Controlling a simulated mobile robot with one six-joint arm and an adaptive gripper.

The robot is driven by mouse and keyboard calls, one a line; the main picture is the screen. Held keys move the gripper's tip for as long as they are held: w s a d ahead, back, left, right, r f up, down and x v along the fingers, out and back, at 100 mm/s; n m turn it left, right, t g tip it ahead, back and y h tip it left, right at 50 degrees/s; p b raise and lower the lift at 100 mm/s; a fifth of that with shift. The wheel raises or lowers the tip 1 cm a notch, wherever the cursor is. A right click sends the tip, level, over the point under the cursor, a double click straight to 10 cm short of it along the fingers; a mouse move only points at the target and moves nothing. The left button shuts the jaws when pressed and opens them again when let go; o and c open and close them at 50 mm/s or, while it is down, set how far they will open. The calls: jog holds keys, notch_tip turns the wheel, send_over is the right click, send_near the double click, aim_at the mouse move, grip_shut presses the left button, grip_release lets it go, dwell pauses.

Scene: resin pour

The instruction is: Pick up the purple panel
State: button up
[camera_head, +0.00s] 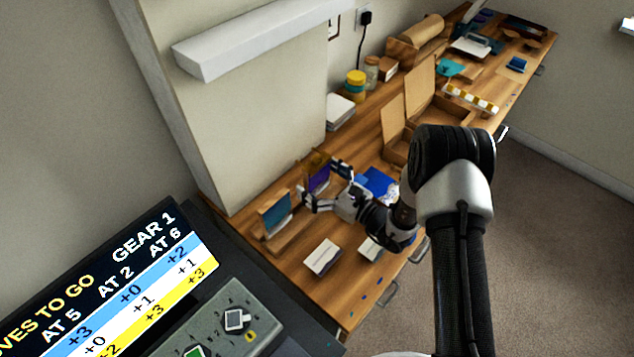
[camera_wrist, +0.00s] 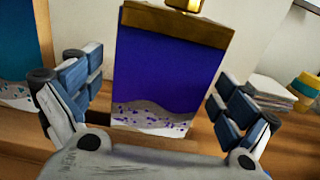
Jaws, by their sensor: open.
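The purple panel (camera_wrist: 165,70) stands upright in the wrist view, with a wooden strip along its top and a pale, purple-flecked band at its bottom. In the head view the purple panel (camera_head: 318,180) is on the wooden bench near the wall, partly hidden by my gripper. My gripper (camera_head: 325,186) is open, with its fingers reaching toward the panel. In the wrist view my gripper (camera_wrist: 165,98) has one finger on each side of the panel, and gaps show between the fingers and its edges. Whether the fingertips reach past its face I cannot tell.
A teal panel (camera_head: 275,216) stands close to the left of the purple one. A blue item (camera_head: 378,184) and an open cardboard box (camera_head: 394,125) lie to the right. White blocks (camera_head: 322,257) sit nearer the bench's front. A gold piece (camera_wrist: 185,5) tops the purple panel.

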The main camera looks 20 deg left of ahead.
jog(key=shift+c, duration=0.2)
jog(key=c, duration=1.1)
jog(key=shift+r, duration=0.1)
jog(key=shift+w+r, duration=0.1)
